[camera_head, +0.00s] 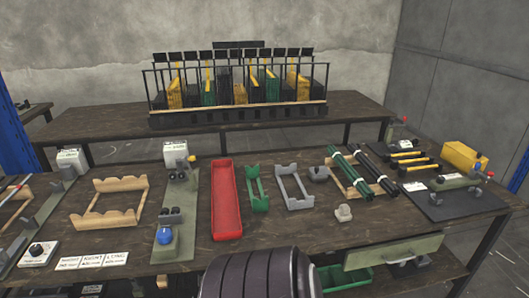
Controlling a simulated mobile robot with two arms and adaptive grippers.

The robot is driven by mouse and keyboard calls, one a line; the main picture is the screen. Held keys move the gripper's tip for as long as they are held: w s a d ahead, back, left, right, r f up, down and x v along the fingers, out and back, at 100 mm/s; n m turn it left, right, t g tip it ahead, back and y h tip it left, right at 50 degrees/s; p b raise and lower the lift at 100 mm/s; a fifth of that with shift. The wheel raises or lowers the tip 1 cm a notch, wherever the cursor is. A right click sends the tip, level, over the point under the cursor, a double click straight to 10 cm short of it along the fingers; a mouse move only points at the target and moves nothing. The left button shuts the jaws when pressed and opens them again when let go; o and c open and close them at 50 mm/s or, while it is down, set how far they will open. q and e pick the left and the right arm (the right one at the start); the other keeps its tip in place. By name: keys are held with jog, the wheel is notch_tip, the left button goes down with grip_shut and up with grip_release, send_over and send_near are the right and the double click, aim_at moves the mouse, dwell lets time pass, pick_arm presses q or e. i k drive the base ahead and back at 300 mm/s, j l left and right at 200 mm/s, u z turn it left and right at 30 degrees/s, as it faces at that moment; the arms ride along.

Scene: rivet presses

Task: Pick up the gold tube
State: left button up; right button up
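No single gold tube stands out clearly. Gold-yellow pieces stand among black and green ones in the long black rack (238,115) on the rear table. Several short yellow-and-black rods (408,157) lie at the right of the front bench; I cannot tell whether any of these is the gold tube. Dark green tubes (347,170) and black tubes (376,168) lie across a wooden cradle right of centre. Neither of my grippers is in view.
The front bench holds a red tray (226,202), a green cradle (258,188), a grey cradle (294,186), a wooden cradle (108,203) and a yellow box (462,157). A dark ribbed part of mine covers the bench's front middle.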

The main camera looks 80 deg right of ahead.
aim_at(429, 160)
jog(key=z, duration=2.15)
jog(key=i+l+z, duration=0.1)
jog(key=z, duration=0.35)
jog(key=i+l+z, duration=0.15)
jog(key=z, duration=0.3)
jog(key=i+l+z, duration=0.1)
jog(key=z, duration=0.35)
jog(key=i+z, duration=0.15)
jog(key=z, duration=0.3)
jog(key=i+j, duration=0.15)
jog(key=i, duration=0.4)
jog(key=z, duration=0.05)
